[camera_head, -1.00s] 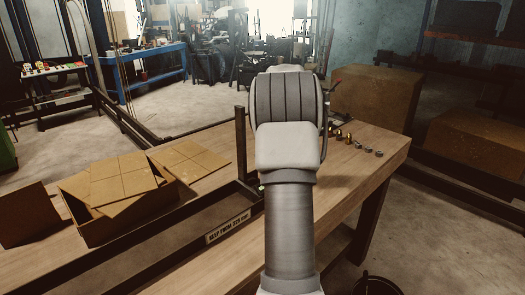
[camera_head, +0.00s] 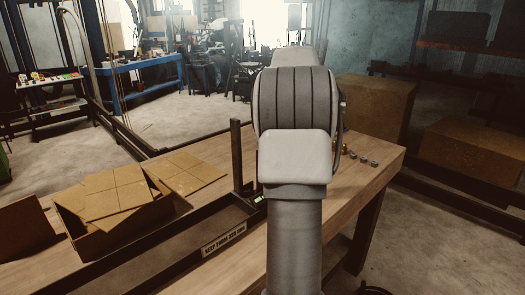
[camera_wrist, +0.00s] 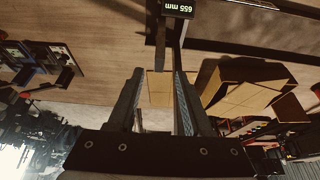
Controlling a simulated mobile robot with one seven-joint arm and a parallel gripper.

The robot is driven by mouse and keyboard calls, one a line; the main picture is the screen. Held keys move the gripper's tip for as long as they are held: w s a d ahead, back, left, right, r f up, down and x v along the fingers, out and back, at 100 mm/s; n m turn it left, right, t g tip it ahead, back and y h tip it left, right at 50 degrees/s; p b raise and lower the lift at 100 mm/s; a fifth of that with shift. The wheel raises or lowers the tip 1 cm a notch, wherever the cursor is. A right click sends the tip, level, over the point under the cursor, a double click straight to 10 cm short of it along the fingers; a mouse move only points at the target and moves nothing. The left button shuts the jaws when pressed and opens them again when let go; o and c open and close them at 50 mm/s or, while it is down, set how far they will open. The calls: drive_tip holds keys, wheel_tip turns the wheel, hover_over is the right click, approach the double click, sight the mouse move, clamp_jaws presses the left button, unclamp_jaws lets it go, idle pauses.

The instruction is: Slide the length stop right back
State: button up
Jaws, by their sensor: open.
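The length stop shows in the head view as a dark upright post (camera_head: 237,158) on the long dark rail, with a small lit readout at its foot. In the wrist view its readout (camera_wrist: 177,8) reads 655 mm at the top edge, and the dark post (camera_wrist: 160,44) points down the picture toward my fingers. My gripper (camera_wrist: 158,78) is open, its two fingers apart. The post's end appears between the fingertips in the picture; I cannot tell whether it lies between them in depth or touches. In the head view my arm hides the gripper.
The rail (camera_head: 150,262) carries a printed label (camera_head: 224,239). An open cardboard box (camera_head: 90,235) with flaps stands on the wooden bench (camera_head: 215,152) left of the rail. Several small metal fittings (camera_head: 364,158) lie at the bench's right end. Large brown boxes (camera_head: 375,105) stand behind.

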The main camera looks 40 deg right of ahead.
drive_tip(key=v, duration=0.6)
idle(0.4)
